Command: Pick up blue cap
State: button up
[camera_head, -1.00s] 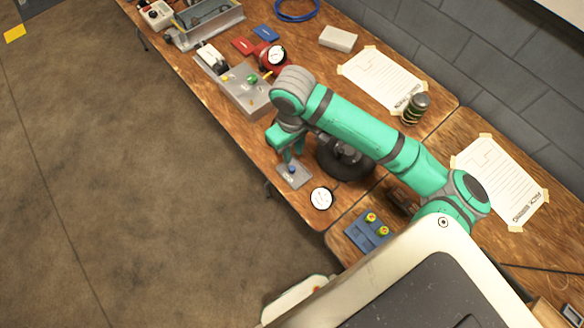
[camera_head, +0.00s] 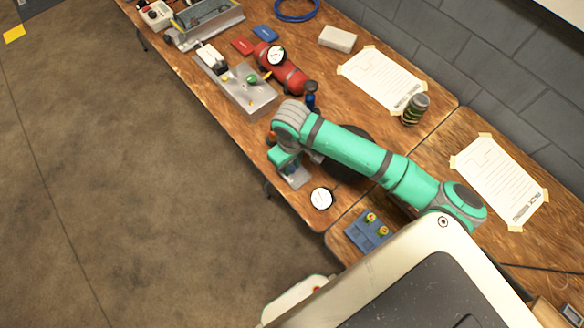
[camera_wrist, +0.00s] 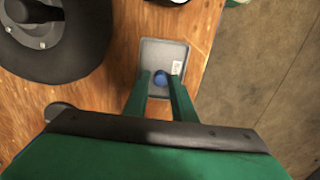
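The blue cap (camera_wrist: 160,78) is a small round dark-blue piece on a grey plate (camera_wrist: 163,52) with a white label. In the wrist view my gripper (camera_wrist: 159,80) is open, with one green finger on each side of the cap. In the head view my gripper (camera_head: 288,168) is low over the plate (camera_head: 296,181) near the table's front edge, and the arm mostly hides the cap.
A round white dial (camera_head: 321,198) lies right of the plate. A large black round object (camera_wrist: 50,45) stands close by on the wooden table. A blue block with yellow-green pieces (camera_head: 369,230) is at the lower right. A red cylinder (camera_head: 284,72) and grey box (camera_head: 248,91) lie farther back.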

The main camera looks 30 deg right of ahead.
jog(key=shift+w, duration=0.1)
grip_shut()
jog(key=shift+r, duration=0.45)
notch_tip(320, 180, up, 3)
jog(key=shift+f, duration=0.2)
jog(key=s+a+r, duration=0.2)
jog(key=a+r, duration=0.7)
jog(key=a, duration=0.5)
jog(key=shift+r, duration=0.3)
jog(key=shift+s+d, duration=0.1)
